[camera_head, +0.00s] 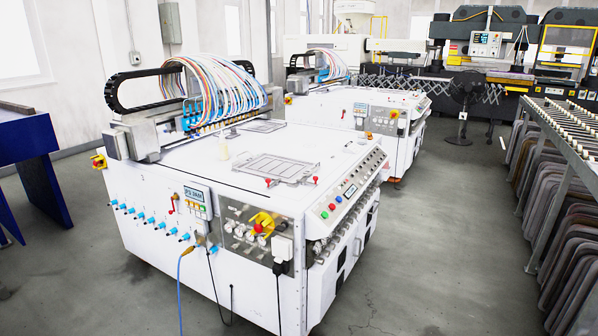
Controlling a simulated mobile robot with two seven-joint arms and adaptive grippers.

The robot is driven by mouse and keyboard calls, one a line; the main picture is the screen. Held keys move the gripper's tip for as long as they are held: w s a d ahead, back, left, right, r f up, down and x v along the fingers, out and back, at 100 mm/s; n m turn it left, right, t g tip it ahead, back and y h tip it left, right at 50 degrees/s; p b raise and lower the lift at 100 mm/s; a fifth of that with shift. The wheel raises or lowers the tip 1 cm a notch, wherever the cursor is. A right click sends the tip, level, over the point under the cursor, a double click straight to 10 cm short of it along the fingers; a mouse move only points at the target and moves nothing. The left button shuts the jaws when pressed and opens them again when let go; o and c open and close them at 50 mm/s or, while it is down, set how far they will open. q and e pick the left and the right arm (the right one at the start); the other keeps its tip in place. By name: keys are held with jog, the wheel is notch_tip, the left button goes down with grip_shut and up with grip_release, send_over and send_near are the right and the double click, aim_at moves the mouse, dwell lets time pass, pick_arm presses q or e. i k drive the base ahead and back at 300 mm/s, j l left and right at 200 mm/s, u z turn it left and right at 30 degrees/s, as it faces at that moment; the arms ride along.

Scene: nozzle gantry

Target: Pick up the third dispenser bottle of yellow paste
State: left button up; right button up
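A white machine (170,190) with a nozzle gantry stands in the middle of the head view. A row of small blue-topped nozzles or dispensers (225,112) hangs on the gantry under a fan of coloured tubes (215,82). They are too small to tell one from another or to see yellow paste. Neither of my grippers is in view.
A flat metal frame plate (276,168) lies on the machine top. A second similar machine (370,110) stands behind. The grey floor (445,230) at front right is clear.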

aim_at(222, 143)
jog(key=i+j+u, duration=0.1)
jog(key=i+u, duration=0.2)
jog(key=i, duration=0.25)
jog(key=i+l+u, duration=0.1)
jog(key=i+u, duration=0.25)
jog(key=i, duration=0.25)
jog(key=i+j+z, duration=0.15)
jog(key=z, duration=0.35)
jog(key=i+j+z, duration=0.1)
jog(key=j+z, duration=0.15)
jog(key=z, duration=0.25)
jog(key=j+z, duration=0.25)
jog(key=z, duration=0.25)
jog(key=i+j, duration=0.05)
